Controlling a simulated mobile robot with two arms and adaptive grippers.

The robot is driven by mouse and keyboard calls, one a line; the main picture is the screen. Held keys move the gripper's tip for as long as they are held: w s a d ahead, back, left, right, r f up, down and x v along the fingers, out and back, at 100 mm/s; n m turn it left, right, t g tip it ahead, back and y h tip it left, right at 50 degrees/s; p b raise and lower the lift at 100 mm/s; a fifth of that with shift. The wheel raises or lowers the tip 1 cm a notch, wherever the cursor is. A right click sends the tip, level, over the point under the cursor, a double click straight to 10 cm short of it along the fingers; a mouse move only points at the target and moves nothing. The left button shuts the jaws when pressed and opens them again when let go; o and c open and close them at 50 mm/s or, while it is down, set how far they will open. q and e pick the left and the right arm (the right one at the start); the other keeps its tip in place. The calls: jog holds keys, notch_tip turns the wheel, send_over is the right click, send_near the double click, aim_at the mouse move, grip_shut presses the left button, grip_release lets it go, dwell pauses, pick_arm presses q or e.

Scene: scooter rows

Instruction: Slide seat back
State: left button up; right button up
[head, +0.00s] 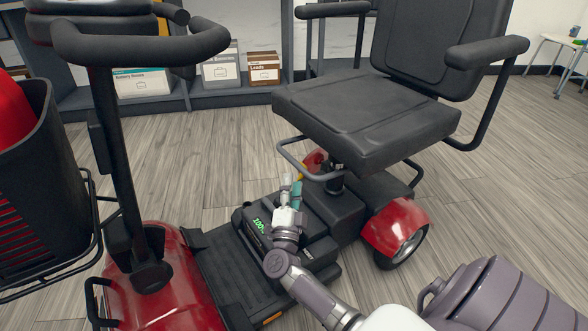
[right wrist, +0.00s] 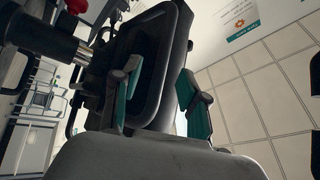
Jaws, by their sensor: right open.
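The mobility scooter's black padded seat (head: 365,115) sits on a short post above the dark rear base, facing left. A grey metal bar (head: 290,155) loops out below the seat's front edge. A small yellow part (head: 301,173) shows beneath the seat. My right gripper (head: 291,188) is below and in front of the seat, over the battery housing, pointing up. In the right wrist view, its teal-padded fingers (right wrist: 158,98) are apart. Dark scooter parts show beyond and between them; I cannot tell whether they touch anything. My left gripper is not in view.
The tiller (head: 118,150) and black basket (head: 40,170) stand at the left. A red rear fender (head: 395,228) is right of my arm. Armrests (head: 487,52) flank the seat. A shelf with boxes (head: 222,70) is behind. Wood floor is clear around the scooter.

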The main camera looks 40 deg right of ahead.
jog(key=shift+v, duration=2.2)
